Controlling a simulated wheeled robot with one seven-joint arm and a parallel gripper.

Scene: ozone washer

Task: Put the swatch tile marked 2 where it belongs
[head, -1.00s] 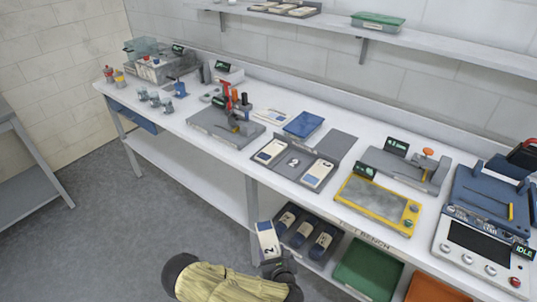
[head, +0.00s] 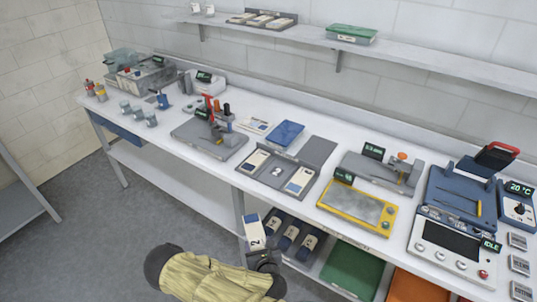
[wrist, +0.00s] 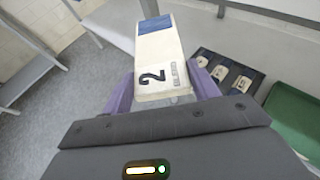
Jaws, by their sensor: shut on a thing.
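The swatch tile marked 2 (head: 254,232) is white with a blue end and a black 2. My gripper (head: 262,258) is shut on it and holds it in front of the bench, below the top's front edge. In the wrist view the tile (wrist: 160,60) stands out between the two purple fingers of my gripper (wrist: 163,95), blue end away. On the bench lies a grey tray (head: 272,189) with a middle slot marked 2 that looks empty. White-and-blue tiles lie in its left slot (head: 256,161) and right slot (head: 298,180).

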